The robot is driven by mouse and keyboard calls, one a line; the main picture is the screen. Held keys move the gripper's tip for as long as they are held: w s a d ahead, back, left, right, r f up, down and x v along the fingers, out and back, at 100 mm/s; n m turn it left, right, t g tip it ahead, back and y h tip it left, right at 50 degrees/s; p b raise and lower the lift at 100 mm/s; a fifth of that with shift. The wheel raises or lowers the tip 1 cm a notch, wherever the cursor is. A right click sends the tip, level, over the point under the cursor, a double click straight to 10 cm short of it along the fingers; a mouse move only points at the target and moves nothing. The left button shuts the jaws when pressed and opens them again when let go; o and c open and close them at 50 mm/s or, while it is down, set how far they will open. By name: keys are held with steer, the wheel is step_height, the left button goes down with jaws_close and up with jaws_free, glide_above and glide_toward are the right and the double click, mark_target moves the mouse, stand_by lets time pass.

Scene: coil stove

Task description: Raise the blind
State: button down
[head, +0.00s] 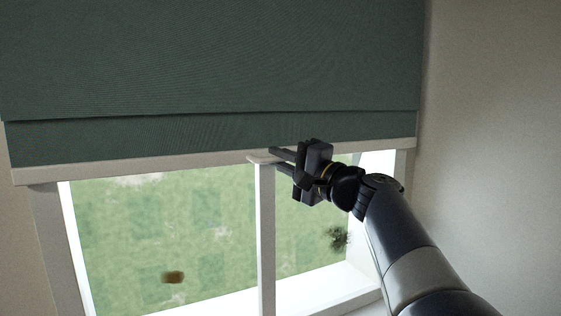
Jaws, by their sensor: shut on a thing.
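The dark green blind (215,65) hangs over the upper part of the window, with a fold near its lower edge. A pale bottom rail (130,166) runs along its lower edge. My gripper (273,157) is at this rail, right of its middle, with its fingers pointing left. It is shut on a small pale tab at the rail's lower edge, just above the window's centre post. The exact contact between fingers and tab is too small to see fully.
The white window frame has an upright centre post (266,235) just below my gripper. Green ground shows through the panes. A bare beige wall (500,130) stands at the right, and a pale sill (325,292) runs along the bottom.

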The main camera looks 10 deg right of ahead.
steer(key=c, duration=1.5)
jaws_free()
steer(key=shift+o, duration=0.2)
steer(key=shift+s+d+f, duration=0.1)
steer(key=b+v, duration=0.4)
steer(key=v, duration=0.6)
steer(key=shift+s, duration=0.25)
steer(key=shift+d, duration=0.15)
steer(key=p+x, duration=0.4)
steer(key=x, duration=0.6)
steer(key=shift+w+a, duration=0.25)
steer(key=shift+w, duration=0.05)
steer(key=shift+f, duration=0.15)
